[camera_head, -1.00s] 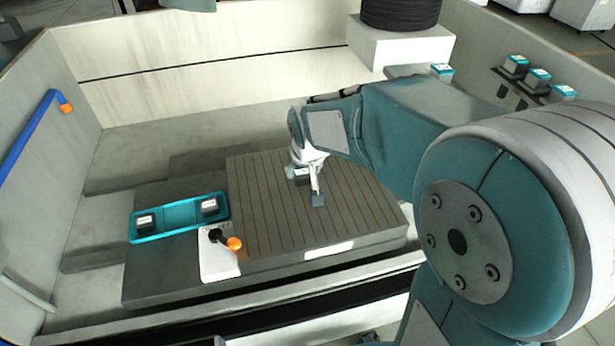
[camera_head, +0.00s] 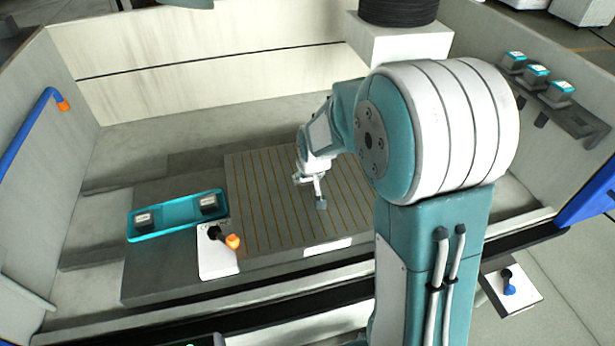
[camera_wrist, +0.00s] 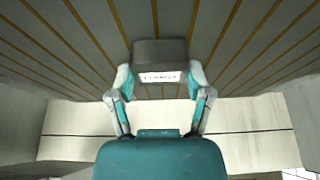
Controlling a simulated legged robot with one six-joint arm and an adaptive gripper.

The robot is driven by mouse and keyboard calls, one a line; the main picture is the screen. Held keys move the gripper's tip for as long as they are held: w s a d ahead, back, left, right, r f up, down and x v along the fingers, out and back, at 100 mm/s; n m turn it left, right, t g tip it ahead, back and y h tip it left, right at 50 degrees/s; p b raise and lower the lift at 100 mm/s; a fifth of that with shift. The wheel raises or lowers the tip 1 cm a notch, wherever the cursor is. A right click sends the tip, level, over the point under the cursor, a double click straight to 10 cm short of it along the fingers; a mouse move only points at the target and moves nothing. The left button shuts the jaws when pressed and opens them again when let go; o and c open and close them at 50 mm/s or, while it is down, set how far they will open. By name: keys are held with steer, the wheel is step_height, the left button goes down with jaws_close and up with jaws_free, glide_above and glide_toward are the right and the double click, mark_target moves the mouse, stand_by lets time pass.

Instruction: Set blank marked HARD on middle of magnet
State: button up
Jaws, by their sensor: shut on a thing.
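The magnet (camera_head: 262,215) is a grey plate with thin tan stripes in the middle of the machine basin; its stripes fill the upper wrist view (camera_wrist: 75,35). My gripper (camera_head: 312,195) is over the middle part of the plate, pointing down. In the wrist view, its two fingers are shut on a dark grey blank (camera_wrist: 160,52) with a white label. The label's lettering is blurred but looks like HARD. In the head view the blank is mostly hidden by the fingers. I cannot tell whether it touches the magnet.
A teal tray (camera_head: 172,228) with two labelled blanks (camera_head: 143,219) (camera_head: 208,202) lies left of the magnet. A white switch box with an orange-tipped lever (camera_head: 230,241) stands at its front left corner. Basin walls surround the plate.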

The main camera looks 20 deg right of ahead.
steer(key=shift+f, duration=0.1)
steer(key=o, duration=1.3)
steer(key=shift+o, duration=0.2)
steer(key=v, duration=1.2)
steer(key=s+r, duration=0.3)
steer(key=s, duration=0.7)
steer(key=s+r+t, duration=0.1)
steer(key=s+r, duration=0.3)
steer(key=s, duration=0.7)
